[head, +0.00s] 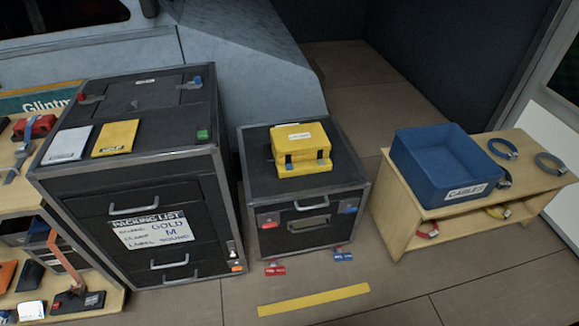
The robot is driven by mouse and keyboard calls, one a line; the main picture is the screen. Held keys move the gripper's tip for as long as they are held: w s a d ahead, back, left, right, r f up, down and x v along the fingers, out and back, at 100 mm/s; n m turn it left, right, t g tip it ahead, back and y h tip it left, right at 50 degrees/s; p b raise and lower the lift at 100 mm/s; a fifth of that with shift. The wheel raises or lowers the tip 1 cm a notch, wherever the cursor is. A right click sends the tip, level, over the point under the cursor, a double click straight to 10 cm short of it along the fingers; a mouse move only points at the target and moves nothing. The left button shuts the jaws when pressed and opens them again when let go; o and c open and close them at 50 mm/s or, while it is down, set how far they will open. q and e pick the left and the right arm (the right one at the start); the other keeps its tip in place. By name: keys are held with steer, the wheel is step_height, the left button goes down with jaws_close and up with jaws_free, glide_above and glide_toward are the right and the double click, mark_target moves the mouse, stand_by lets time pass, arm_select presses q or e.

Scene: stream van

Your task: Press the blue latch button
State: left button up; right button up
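A small blue piece (347,210), which looks like the blue latch button, sits on the upper right front of the black case (326,239) in the middle. A red piece (268,222) sits on the left of the same front, with a handle between them. A blue tag (343,256) and a red tag (275,270) lie at the foot of the case; their print is too small to read. Another blue piece (195,81) is on top of the larger black drawer case (70,185). Neither of my grippers shows in the head view.
A yellow case (302,140) rests on the middle case. A blue bin (425,180) labelled CABLES stands on a wooden shelf (540,183) at right. A wooden rack (20,208) with tools stands at left. A yellow strip (313,300) marks the clear floor in front.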

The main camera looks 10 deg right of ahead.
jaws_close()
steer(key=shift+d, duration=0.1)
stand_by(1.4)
